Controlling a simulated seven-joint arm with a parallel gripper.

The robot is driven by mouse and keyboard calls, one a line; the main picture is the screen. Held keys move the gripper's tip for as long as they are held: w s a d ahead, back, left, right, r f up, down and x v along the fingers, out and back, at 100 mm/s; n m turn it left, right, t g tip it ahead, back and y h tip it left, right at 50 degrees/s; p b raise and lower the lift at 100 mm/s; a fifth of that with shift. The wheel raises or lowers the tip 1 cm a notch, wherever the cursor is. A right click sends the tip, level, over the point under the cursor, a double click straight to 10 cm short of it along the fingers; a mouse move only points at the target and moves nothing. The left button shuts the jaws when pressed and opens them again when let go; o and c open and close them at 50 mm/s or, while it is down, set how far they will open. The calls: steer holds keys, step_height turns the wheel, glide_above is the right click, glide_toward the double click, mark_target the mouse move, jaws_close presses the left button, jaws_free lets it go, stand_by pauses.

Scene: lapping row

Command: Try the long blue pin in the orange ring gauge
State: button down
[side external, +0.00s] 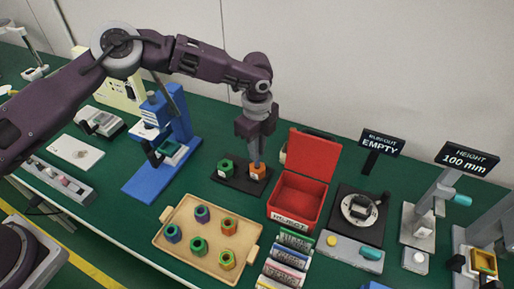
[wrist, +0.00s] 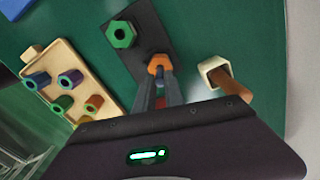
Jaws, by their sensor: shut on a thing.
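The orange ring gauge (side external: 258,174) sits on a dark plate (side external: 236,184), beside a green hexagonal ring (side external: 226,168). It also shows in the wrist view (wrist: 158,63), just beyond my fingertips. My gripper (side external: 256,160) points down directly over the orange ring and is shut. In the wrist view, a small bit of blue (wrist: 160,89) shows between the fingers, which I take for the long blue pin. Most of the pin is hidden by the fingers. I cannot tell whether its tip is inside the ring's bore or just above it.
A tan tray (side external: 179,242) with several coloured hexagonal pieces lies in front. A red open-lidded reject box (side external: 297,195) stands close at right. A blue stand (side external: 168,140) is at left. A cream hexagonal cup with a brown rod (wrist: 213,70) is near the plate.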

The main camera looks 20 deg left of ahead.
steer(key=shift+f, duration=0.85)
steer(key=c, duration=1.3)
jaws_free()
steer(key=shift+c, duration=0.2)
step_height(320, 180, up, 7)
